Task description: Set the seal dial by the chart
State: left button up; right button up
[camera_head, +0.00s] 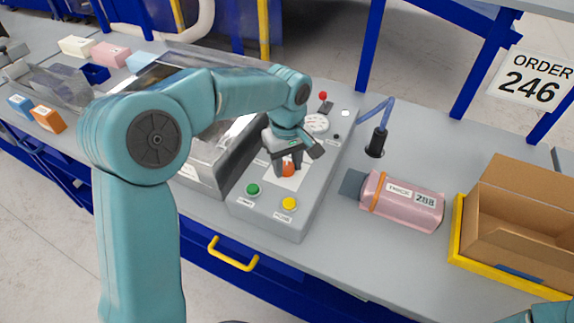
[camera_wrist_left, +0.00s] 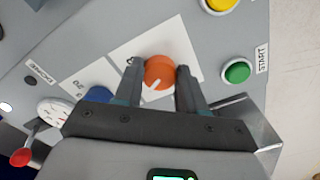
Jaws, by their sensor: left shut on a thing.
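The seal dial is an orange round knob (camera_head: 288,169) with a white pointer line, on a white label plate of the grey control panel (camera_head: 270,213). In the left wrist view the orange knob (camera_wrist_left: 159,73) sits between the two dark fingers of my left gripper (camera_wrist_left: 158,84), which is shut on it. In the head view my left gripper (camera_head: 290,160) reaches down over the panel and partly hides the dial. A blue knob (camera_wrist_left: 99,94) shows beside it in the wrist view. Of my right arm only a sliver shows at the lower right; its gripper is out of view.
A green START button (camera_head: 252,189) and a yellow button (camera_head: 289,203) lie close to the dial. A red-tipped lever (camera_wrist_left: 22,156) stands beside a gauge.

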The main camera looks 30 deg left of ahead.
pick_arm(q)
jog(key=shift+w+a+r+n+b, duration=0.1)
jog(key=shift+n+b, duration=0.1)
jog(key=shift+n, duration=0.8)
jog(key=shift+w+n+b, duration=0.1)
jog(key=shift+n+b, duration=0.1)
jog(key=shift+n, duration=0.8)
jog(key=o, duration=1.1)
jog(key=shift+a, duration=0.1)
jog(key=shift+s, duration=0.1)
